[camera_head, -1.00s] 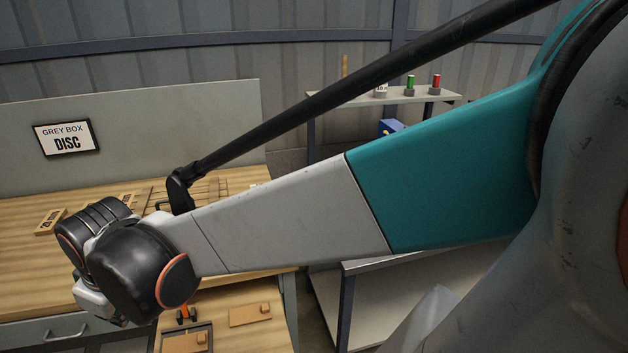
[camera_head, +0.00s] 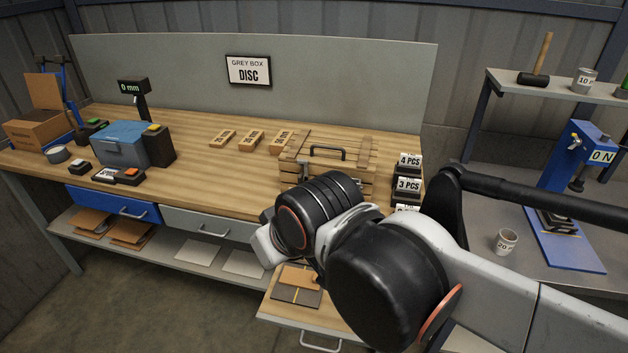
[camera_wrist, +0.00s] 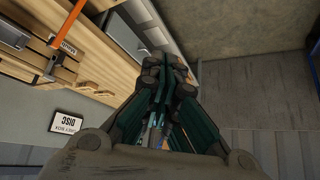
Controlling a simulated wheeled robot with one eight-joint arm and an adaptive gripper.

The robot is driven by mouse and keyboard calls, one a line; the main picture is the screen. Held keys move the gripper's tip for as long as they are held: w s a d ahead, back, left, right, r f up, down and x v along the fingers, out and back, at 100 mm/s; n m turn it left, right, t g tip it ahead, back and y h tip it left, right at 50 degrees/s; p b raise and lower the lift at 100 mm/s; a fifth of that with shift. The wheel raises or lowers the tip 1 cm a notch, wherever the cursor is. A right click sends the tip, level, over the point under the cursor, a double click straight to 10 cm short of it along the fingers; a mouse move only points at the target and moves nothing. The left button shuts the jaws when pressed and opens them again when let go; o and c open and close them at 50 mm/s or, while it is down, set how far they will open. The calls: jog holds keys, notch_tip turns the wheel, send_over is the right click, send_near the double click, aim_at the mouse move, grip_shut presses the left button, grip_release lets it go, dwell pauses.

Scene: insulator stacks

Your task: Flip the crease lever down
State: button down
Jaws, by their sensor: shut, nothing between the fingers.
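A pull-out board (camera_head: 283,312) below the bench front carries a dark pad (camera_head: 287,293) with a yellow line and a brown cardboard piece (camera_head: 300,277). My wrist covers part of this board, and I cannot make out the crease lever there. An orange bar (camera_wrist: 72,20) shows at the upper left of the wrist view; I cannot tell whether it is the lever. My gripper (camera_wrist: 165,68) is shut and empty in the wrist view, apart from the bar. In the head view my wrist hides its fingers.
A wooden crate (camera_head: 365,178) with a black handle stands on the bench, beside the 4 PCS and 3 PCS holders (camera_head: 408,166). A blue press (camera_head: 569,200) and a cup (camera_head: 505,241) stand at the right. Open floor (camera_head: 140,270) lies in front of the bench.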

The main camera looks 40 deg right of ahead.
jog(key=w+d+r+m+g+p, duration=0.1)
jog(key=w+d+r+m+p, duration=0.15)
jog(key=w, duration=0.35)
jog(key=w+d+r+m+g+h+p, duration=0.1)
jog(key=w+d+r+p, duration=0.2)
jog(key=w, duration=0.3)
jog(key=w+d+r+m+g+p, duration=0.1)
jog(key=w+d+r+p, duration=0.15)
jog(key=w, duration=0.25)
jog(key=w+d+f+m+g+p, duration=0.1)
jog(key=d+f+m, duration=0.1)
jog(key=d, duration=0.4)
jog(key=w+d+f+m+g+p, duration=0.1)
jog(key=w+d+f+m, duration=0.1)
jog(key=d+f, duration=0.2)
jog(key=w+d+f+m+g+p, duration=0.1)
jog(key=w+d+f+m, duration=0.1)
jog(key=d, duration=0.8)
jog(key=shift+f, duration=0.85)
notch_tip(320, 180, down, 10)
jog(key=w+d+b, duration=0.1)
jog(key=b, duration=0.1)
